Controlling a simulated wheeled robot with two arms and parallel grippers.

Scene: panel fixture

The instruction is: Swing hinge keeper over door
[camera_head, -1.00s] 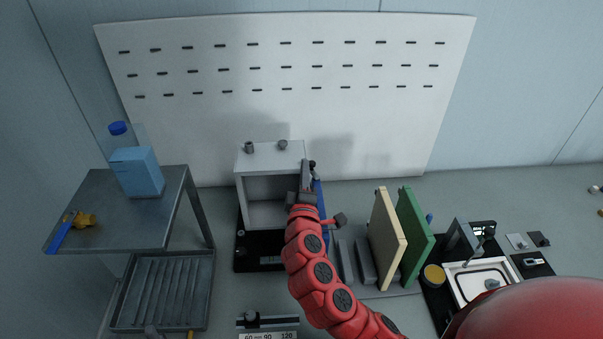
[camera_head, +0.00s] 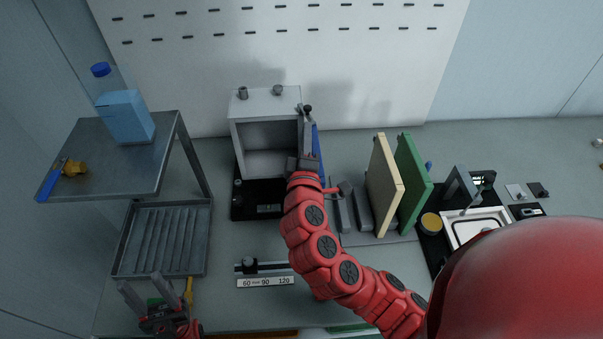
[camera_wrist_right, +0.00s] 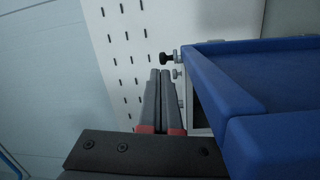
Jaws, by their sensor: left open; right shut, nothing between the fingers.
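A grey box (camera_head: 266,95) with an open front stands on a black base (camera_head: 243,204) before the white board. Its blue door (camera_head: 317,152) is swung open at the right side, seen nearly edge-on; it fills the right of the right wrist view (camera_wrist_right: 275,105). A keeper is not clearly identifiable; a dark knob (camera_wrist_right: 166,58) sticks out near the door's top edge in the wrist view. My right gripper (camera_head: 306,126) is shut and empty, upright beside the box's right edge and door; its fingers also show in the wrist view (camera_wrist_right: 163,98). My left gripper (camera_head: 146,290) is open and empty at lower left.
A metal cart (camera_head: 85,185) with a blue jug (camera_head: 126,117) stands left. Cream (camera_head: 384,185) and green (camera_head: 412,180) upright panels stand right of my right arm. A marked scale strip (camera_head: 265,283) lies in front of the box. Bench between box and strip is mostly clear.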

